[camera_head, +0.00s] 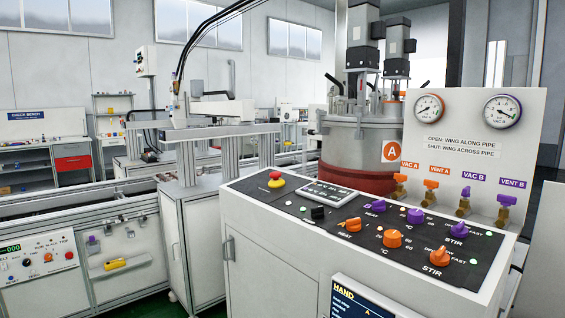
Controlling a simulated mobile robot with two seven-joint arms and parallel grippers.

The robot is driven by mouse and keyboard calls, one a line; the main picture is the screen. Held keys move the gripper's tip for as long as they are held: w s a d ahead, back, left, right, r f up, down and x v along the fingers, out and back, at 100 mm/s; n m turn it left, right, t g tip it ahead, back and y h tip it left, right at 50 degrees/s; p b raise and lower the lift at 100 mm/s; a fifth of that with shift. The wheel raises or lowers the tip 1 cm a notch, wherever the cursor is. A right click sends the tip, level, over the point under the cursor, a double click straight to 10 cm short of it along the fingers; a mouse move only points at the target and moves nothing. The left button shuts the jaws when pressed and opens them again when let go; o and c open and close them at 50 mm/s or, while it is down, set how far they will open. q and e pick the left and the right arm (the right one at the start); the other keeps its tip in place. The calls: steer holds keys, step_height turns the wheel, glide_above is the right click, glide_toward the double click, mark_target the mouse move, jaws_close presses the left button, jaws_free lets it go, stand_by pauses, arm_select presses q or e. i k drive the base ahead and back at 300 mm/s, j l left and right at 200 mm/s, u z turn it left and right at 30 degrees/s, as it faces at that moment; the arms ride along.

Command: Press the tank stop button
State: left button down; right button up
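A red mushroom button (276,176) on a yellow base stands at the left end of the black sloped top of the control console (290,250). I take it for the tank stop button; no label on it is readable. Nothing touches or covers it. The metal tank (362,140) with a red band and an orange "A" sign (396,151) stands behind the console. Neither of my grippers shows in the head view.
The console top also carries a small display (327,194), a black knob (317,213), and several orange and purple knobs. Valves and two gauges (502,111) are on the upright panel behind. A conveyor frame (205,140) stands left, with another button panel (40,265) at lower left.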

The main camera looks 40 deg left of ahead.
mark_target(275, 175)
steer(key=j+z, duration=0.35)
steer(key=j, duration=0.6)
steer(key=j+z, duration=0.3)
steer(key=j, duration=0.65)
steer(key=k+j+z, duration=0.1)
steer(key=j, duration=0.3)
steer(key=k+j, duration=0.1)
steer(key=j, duration=0.25)
steer(key=k+j+z, duration=0.15)
steer(key=j, duration=0.25)
steer(key=k+j+z, duration=0.1)
steer(key=j, duration=0.25)
